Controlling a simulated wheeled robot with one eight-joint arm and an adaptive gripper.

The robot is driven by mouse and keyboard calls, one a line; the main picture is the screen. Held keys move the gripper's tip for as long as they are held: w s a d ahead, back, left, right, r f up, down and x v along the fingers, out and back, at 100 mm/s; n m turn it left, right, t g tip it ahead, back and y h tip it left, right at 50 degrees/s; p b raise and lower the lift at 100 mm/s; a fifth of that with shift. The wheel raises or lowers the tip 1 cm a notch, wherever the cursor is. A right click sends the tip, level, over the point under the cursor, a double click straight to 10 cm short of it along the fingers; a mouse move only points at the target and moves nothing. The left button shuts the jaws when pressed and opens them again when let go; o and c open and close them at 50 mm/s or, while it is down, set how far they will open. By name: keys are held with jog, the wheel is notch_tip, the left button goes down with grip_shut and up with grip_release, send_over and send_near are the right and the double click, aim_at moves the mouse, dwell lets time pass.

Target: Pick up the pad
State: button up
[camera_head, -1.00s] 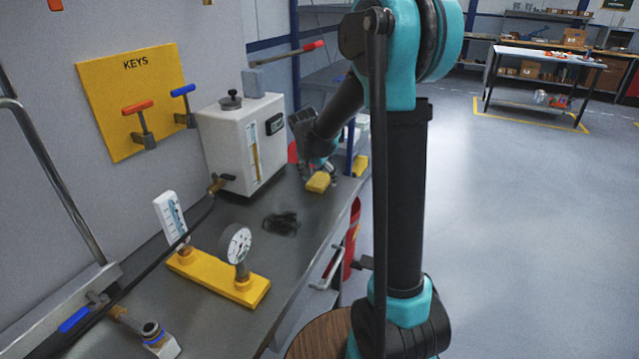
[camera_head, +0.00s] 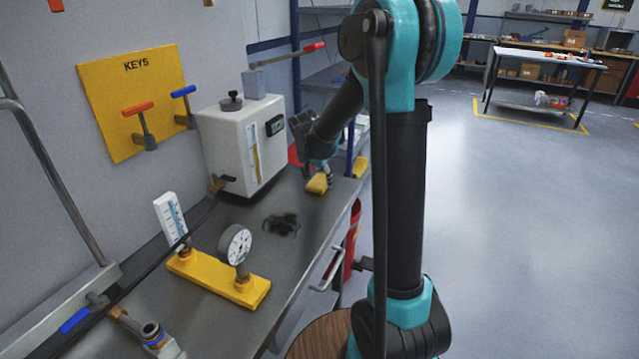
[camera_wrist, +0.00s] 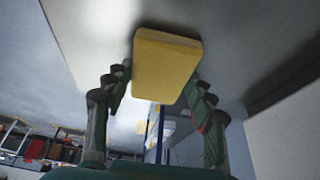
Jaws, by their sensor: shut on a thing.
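The pad is a yellow block (camera_wrist: 166,68). In the wrist view it sits between my gripper's two fingers (camera_wrist: 160,90), which press on its sides. In the head view the pad (camera_head: 317,184) is at my gripper (camera_head: 321,174), near the bench's right edge, to the right of the white box. It looks tilted there. My gripper is shut on it. I cannot tell clearly how far the pad is from the bench top.
The white box with a gauge (camera_head: 241,148) stands left of my gripper. A dark tangled thing (camera_head: 281,224) lies on the metal bench (camera_head: 290,262). A yellow base with a dial (camera_head: 218,280) is nearer. A yellow KEYS board (camera_head: 128,85) is on the wall.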

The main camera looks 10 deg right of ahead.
aim_at(319, 181)
notch_tip(319, 181, up, 11)
jog(key=shift+f, duration=0.2)
dwell(0.5)
